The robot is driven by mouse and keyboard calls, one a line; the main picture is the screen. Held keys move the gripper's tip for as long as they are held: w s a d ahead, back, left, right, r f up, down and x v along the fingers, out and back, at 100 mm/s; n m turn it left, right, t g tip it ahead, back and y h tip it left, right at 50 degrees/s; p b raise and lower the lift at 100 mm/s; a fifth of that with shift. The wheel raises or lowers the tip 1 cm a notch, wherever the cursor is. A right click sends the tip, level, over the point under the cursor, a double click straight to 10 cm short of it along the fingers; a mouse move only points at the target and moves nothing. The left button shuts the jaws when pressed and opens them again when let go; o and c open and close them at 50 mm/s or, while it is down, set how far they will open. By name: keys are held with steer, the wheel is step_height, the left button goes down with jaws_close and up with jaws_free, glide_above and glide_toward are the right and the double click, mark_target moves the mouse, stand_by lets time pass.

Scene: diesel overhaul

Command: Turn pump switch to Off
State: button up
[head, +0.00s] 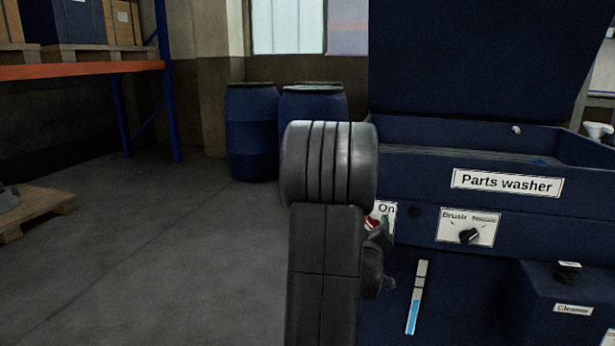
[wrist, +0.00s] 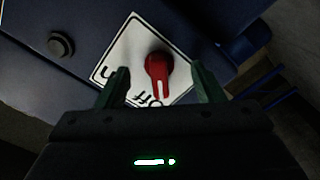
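The pump switch is a red knob (wrist: 158,70) on a white plate (wrist: 129,48) lettered On and Off. In the wrist view its white-marked end points down the picture, close to the Off lettering. My gripper (wrist: 163,87) is open, with one finger on each side of the knob and visible gaps between. Whether the fingers reach down beside the knob is hard to tell. In the head view, my arm and gripper (head: 380,238) partly hide the plate (head: 389,226), and only a bit of the red knob (head: 372,222) shows.
The blue parts washer (head: 440,165) fills the right side. A brush selector dial (head: 470,236) sits right of the pump switch, with a level gauge (head: 416,298) below. A black button (wrist: 61,44) is near the plate.

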steer(key=shift+o, duration=1.2)
steer(key=b+v, duration=0.2)
steer(key=v, duration=0.5)
steer(key=shift+w+r, duration=0.1)
steer(key=p+x, duration=0.2)
steer(key=x, duration=0.4)
steer(key=shift+w+d, duration=0.15)
steer(key=shift+w, duration=0.15)
steer(key=shift+w+d+m+p, duration=0.1)
steer(key=shift+m+p, duration=0.25)
steer(key=shift+m, duration=1.85)
